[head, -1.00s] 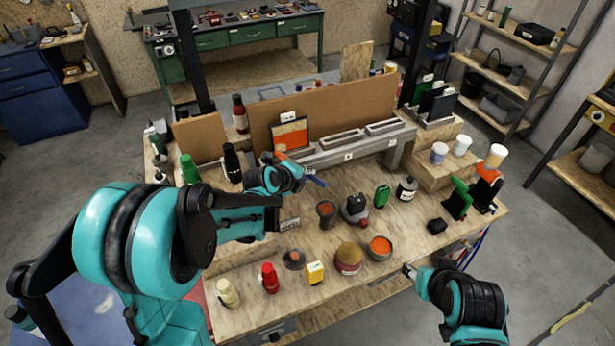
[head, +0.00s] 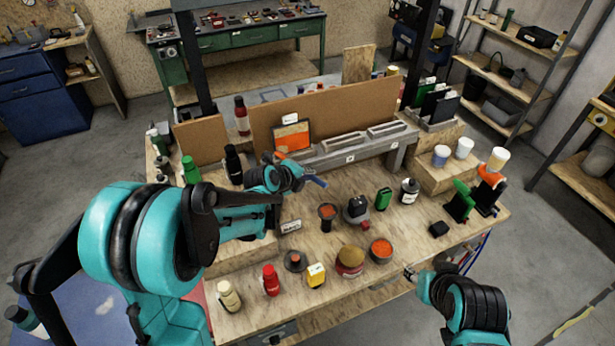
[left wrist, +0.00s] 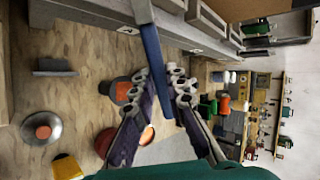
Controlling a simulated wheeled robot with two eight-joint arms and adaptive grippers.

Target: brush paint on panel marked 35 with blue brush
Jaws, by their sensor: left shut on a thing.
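A dark-framed panel (head: 291,137) with orange on it stands against the brown backboard, under a small white label (head: 289,118) whose number I cannot read. My left gripper (head: 300,180) is in front of the panel, shut on the blue brush (head: 317,183). In the left wrist view the blue handle (left wrist: 154,60) passes between the fingers (left wrist: 168,95), and the brush's far end runs out at the top. In the head view an orange patch beside the gripper may be the brush tip; contact with the panel is unclear. My right gripper (head: 410,273) is at the bench's front right edge.
A grey slotted rail (head: 345,155) runs right of the panel. Dark and green bottles stand left of my left gripper.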

